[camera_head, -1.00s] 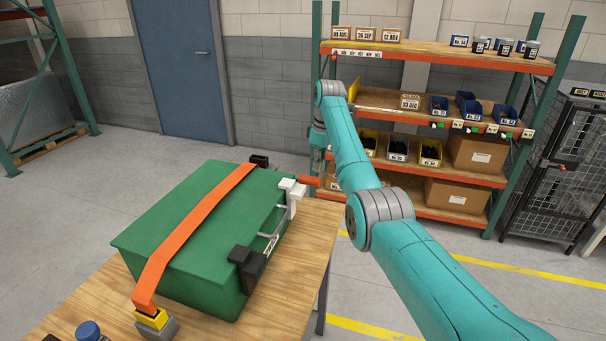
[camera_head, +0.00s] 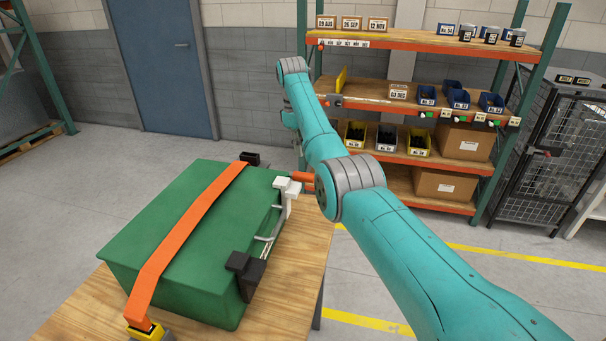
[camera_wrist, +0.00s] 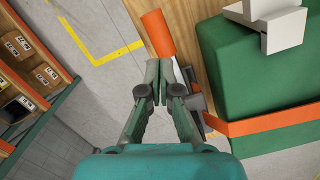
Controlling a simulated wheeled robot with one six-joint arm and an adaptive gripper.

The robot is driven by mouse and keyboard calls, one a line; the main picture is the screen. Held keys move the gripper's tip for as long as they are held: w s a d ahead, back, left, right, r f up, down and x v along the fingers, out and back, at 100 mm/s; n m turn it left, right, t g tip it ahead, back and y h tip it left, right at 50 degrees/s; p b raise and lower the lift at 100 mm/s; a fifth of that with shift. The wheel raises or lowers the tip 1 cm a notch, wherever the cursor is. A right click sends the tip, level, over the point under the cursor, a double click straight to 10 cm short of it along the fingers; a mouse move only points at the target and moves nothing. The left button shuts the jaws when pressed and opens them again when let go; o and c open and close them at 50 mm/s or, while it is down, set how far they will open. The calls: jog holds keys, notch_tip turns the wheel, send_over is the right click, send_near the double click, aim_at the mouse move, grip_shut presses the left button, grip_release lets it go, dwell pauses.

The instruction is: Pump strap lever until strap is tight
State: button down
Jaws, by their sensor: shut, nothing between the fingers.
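The green case (camera_head: 180,225) lies on a wooden bench, with an orange strap (camera_head: 190,225) running across its lid to a yellow anchor (camera_head: 150,333) at the front. The strap shows there too (camera_wrist: 275,122).
A white bracket (camera_head: 288,190) and a black bracket (camera_head: 245,270) are on the case's right side. The bench (camera_head: 305,245) has a bare strip to the right. A shelf rack (camera_head: 400,100) stands behind my arm. The floor right of the bench is clear.

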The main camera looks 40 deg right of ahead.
aim_at(301, 175)
jog(key=shift+s+d+f, duration=0.1)
jog(key=shift+s+f, duration=0.05)
jog(key=shift+f, duration=1.25)
jog(key=shift+s+f, duration=0.1)
jog(key=shift+f, duration=1.3)
jog(key=shift+f, duration=0.15)
jog(key=shift+f, duration=2.1)
